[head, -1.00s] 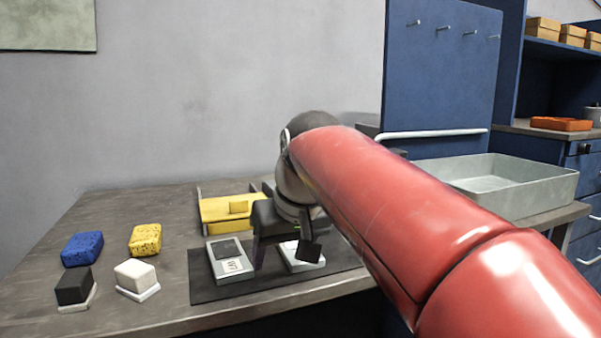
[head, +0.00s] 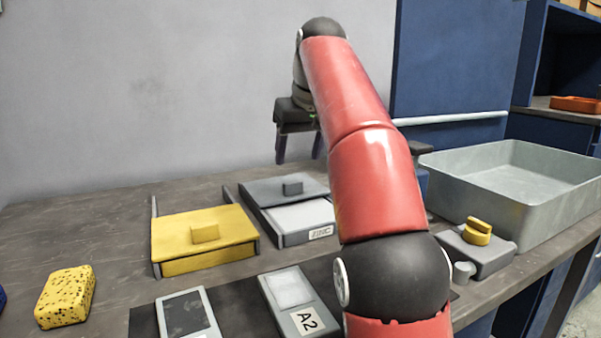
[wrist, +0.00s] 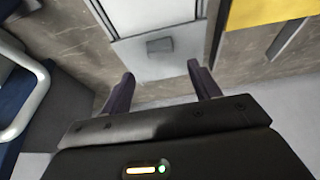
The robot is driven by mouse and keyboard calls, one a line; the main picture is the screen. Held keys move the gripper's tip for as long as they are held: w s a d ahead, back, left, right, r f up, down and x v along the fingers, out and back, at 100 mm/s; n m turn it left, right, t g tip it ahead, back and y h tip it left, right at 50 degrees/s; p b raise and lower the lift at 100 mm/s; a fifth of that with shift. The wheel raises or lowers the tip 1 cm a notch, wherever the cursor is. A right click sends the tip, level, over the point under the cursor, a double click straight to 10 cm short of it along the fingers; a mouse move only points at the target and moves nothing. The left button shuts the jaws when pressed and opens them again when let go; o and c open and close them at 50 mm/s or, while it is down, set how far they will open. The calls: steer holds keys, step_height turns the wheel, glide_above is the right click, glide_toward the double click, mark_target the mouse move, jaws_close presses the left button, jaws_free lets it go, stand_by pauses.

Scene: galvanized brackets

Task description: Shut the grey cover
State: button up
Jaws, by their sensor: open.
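The grey cover (head: 262,190) with its small dark grey knob (head: 292,187) sits toward the back of a grey box (head: 290,240) labelled like "ZINC". The front of this box is uncovered and shows a pale inside (head: 298,216). In the wrist view the cover (wrist: 185,56) and its knob (wrist: 159,46) lie just beyond my fingertips. My gripper (head: 299,158) is open and empty, pointing down, above and behind the box near the wall. Its two spread fingers (wrist: 160,76) also show in the wrist view. My arm hides the box's right edge.
A yellow-covered box (head: 203,232) stands just left of the grey one. Two labelled pale blocks (head: 298,305) lie on a dark mat in front. A large grey tray (head: 510,185) and a grey piece with a yellow knob (head: 477,233) are at right. A yellow sponge (head: 65,297) lies at left.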

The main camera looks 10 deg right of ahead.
mark_target(293, 182)
steer(key=b+x, duration=0.1)
steer(key=x, duration=0.6)
steer(key=shift+s+b, duration=0.1)
steer(key=shift+b, duration=0.25)
jaws_close()
steer(key=s+b, duration=0.1)
steer(key=s, duration=0.2)
steer(key=s+d+b, duration=0.1)
steer(key=s, duration=0.3)
steer(key=s+d+b, duration=0.1)
steer(key=s, duration=0.2)
steer(key=shift+s, duration=0.35)
jaws_free()
steer(key=p+v, duration=0.2)
steer(key=v, duration=0.6)
